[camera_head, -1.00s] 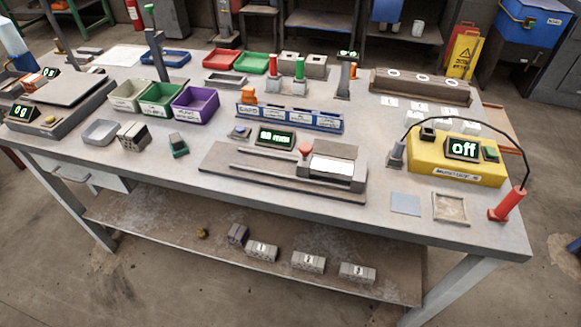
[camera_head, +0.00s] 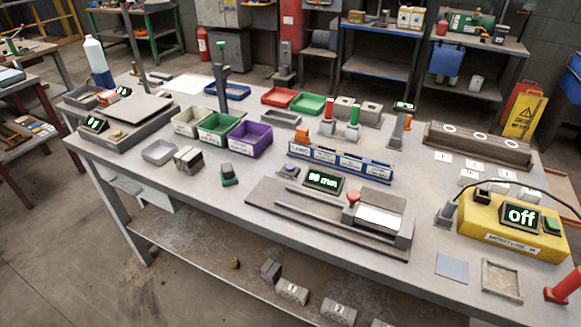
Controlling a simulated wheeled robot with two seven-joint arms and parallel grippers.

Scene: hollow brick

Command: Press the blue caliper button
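The blue caliper button (camera_head: 289,170) sits on a small grey block just left of the display. Nothing touches it. Neither of my grippers is in view.
A yellow moisture meter (camera_head: 510,228) reading "off" stands on the right. Green (camera_head: 217,128) and purple (camera_head: 250,138) bins, a blue rack (camera_head: 340,163) and a scale (camera_head: 125,120) stand behind and left. Hollow bricks (camera_head: 292,291) rest on the lower shelf.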

